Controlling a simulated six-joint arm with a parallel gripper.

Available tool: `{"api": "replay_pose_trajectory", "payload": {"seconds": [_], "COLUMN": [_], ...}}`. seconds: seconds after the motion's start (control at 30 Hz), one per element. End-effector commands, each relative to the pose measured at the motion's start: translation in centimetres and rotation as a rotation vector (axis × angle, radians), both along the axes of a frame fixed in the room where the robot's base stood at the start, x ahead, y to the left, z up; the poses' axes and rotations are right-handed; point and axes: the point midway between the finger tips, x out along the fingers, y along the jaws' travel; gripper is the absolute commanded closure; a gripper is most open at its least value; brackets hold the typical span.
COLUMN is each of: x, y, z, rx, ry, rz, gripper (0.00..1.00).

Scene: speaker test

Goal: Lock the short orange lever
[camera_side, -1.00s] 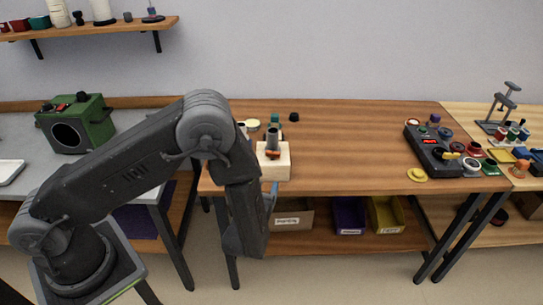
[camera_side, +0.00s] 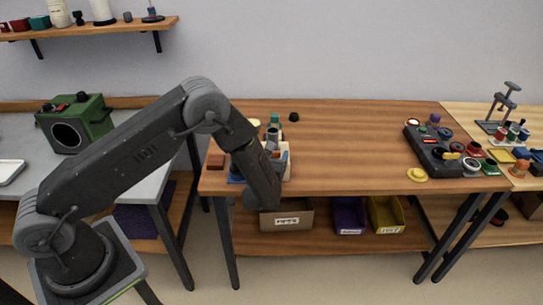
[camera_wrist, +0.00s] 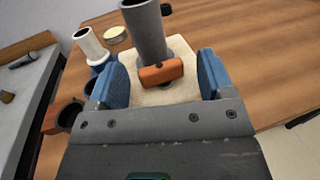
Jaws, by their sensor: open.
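The short orange lever (camera_wrist: 161,72) shows in the wrist view, across the foot of an upright grey cylinder (camera_wrist: 146,30). Both are on a pale wooden block (camera_wrist: 180,48). My gripper (camera_wrist: 160,62) is open, with one blue finger on each side of the lever and nothing held. Whether either finger touches the lever or block cannot be told. In the side view my forearm and wrist cover much of the block and hide the lever.
A white cylinder (camera_wrist: 88,42) in a blue holder and a dark cup (camera_wrist: 68,115) stand left of the block in the wrist view. A black control box (camera_side: 432,150) with knobs is at the table's right. The middle of the table (camera_side: 350,145) is clear.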

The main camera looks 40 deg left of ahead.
Motion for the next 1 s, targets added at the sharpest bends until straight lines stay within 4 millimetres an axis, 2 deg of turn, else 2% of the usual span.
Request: {"api": "replay_pose_trajectory", "payload": {"seconds": [0.13, 0.6, 1.0], "x": [-0.01, -0.03, -0.03], "y": [-0.01, -0.01, -0.02], "z": [0.0, 0.02, 0.03], "rx": [0.0, 0.0, 0.0], "ry": [0.0, -0.001, -0.001], "rz": [0.0, 0.001, 0.001], "gripper": [0.27, 0.72, 0.73]}}
